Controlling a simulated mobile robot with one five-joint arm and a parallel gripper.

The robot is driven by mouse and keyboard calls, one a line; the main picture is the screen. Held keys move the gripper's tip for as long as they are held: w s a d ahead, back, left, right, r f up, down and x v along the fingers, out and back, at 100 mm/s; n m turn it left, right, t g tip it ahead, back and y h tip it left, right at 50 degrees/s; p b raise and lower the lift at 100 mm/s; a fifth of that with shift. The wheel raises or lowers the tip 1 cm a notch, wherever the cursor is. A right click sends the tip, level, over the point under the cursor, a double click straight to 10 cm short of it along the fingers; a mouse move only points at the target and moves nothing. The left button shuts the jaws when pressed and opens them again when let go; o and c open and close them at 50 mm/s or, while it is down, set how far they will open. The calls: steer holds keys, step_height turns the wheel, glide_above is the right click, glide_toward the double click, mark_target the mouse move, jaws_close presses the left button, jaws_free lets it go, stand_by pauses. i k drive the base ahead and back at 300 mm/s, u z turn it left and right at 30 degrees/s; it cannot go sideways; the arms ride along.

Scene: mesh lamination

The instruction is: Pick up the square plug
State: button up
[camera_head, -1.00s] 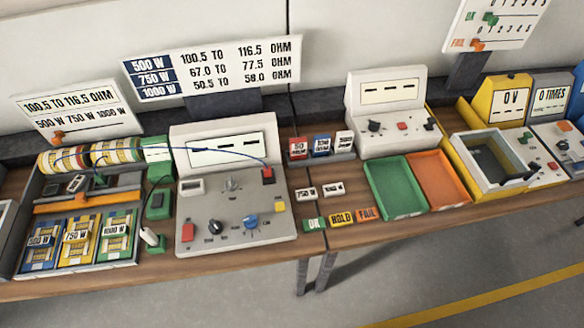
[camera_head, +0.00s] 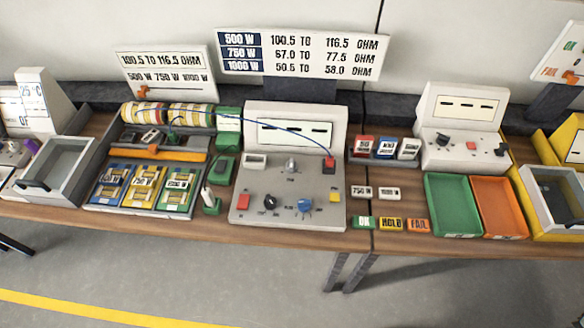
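A small red and dark blocky plug (camera_head: 329,164) sits at the upper right of the grey meter's face (camera_head: 262,212), at the end of a thin blue wire (camera_head: 262,124). A green block with a dark top (camera_head: 223,167) lies on the bench left of the meter. A green-based piece with a white upright part (camera_head: 209,199) stands in front of it. I cannot tell for certain which of these is the square plug. My gripper is not in view.
Left of the meter is a tray with coils and blue, yellow and green cards (camera_head: 145,187). Right are OK, HOLD and FAIL tags (camera_head: 391,224), a green bin (camera_head: 455,232) and an orange bin (camera_head: 499,234). A grey open box (camera_head: 83,150) stands at the left.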

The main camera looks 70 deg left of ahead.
mark_target(330, 163)
steer(key=u, duration=3.8)
steer(key=i, duration=1.05)
steer(key=u, duration=0.05)
